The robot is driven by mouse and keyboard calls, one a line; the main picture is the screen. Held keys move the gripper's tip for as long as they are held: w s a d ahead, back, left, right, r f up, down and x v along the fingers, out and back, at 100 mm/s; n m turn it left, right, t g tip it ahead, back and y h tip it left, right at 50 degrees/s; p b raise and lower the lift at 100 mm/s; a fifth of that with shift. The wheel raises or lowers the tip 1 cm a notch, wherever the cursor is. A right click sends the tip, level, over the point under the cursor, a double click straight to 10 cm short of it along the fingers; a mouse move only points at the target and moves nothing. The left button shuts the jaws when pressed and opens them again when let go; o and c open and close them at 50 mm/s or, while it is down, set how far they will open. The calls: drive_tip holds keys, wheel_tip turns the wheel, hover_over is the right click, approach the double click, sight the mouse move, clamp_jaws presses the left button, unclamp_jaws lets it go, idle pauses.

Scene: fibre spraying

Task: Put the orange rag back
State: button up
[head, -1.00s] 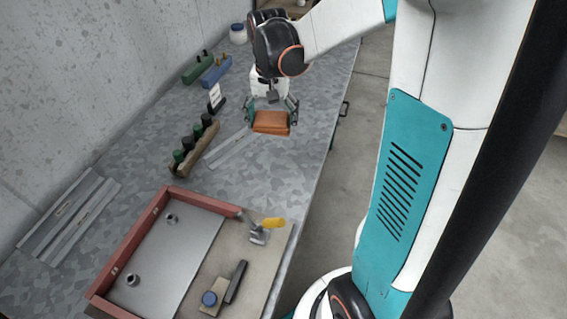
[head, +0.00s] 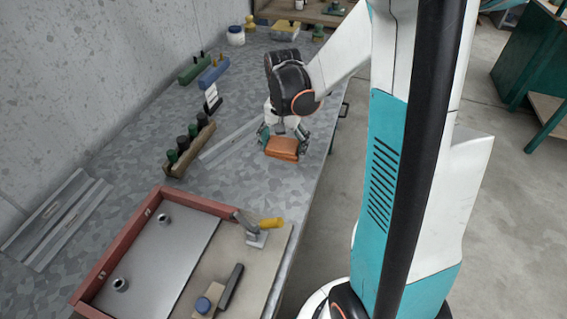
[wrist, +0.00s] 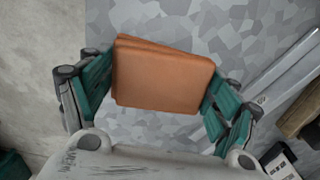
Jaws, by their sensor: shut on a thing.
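The orange rag (head: 282,148) is a folded, block-like orange-brown cloth near the right edge of the workbench. My gripper (head: 283,140) is above it, with fingers on either side. In the wrist view the rag (wrist: 163,77) fills the space between the two teal fingers of my gripper (wrist: 160,92), which are shut on it. The rag is slightly tilted in that view. I cannot tell whether its underside touches the bench.
The grey workbench (head: 130,165) carries a red-framed tray (head: 125,240), a yellow-handled tool (head: 262,232), a rack of dark bottles (head: 188,150) and metal strips (head: 228,140). Blue (head: 213,75) and green (head: 191,72) holders stand farther back. Bare bench lies between rag and tray.

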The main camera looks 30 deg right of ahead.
sight(283, 166)
drive_tip(key=shift+f+b, duration=0.85)
drive_tip(key=shift+f, duration=1.85)
drive_tip(key=shift+f, duration=0.2)
drive_tip(key=o, duration=1)
drive_tip(key=shift+r, duration=0.1)
wheel_tip(283, 166, up, 12)
drive_tip(key=p, duration=0.4)
drive_tip(key=shift+r, duration=0.15)
drive_tip(key=shift+a, duration=0.1)
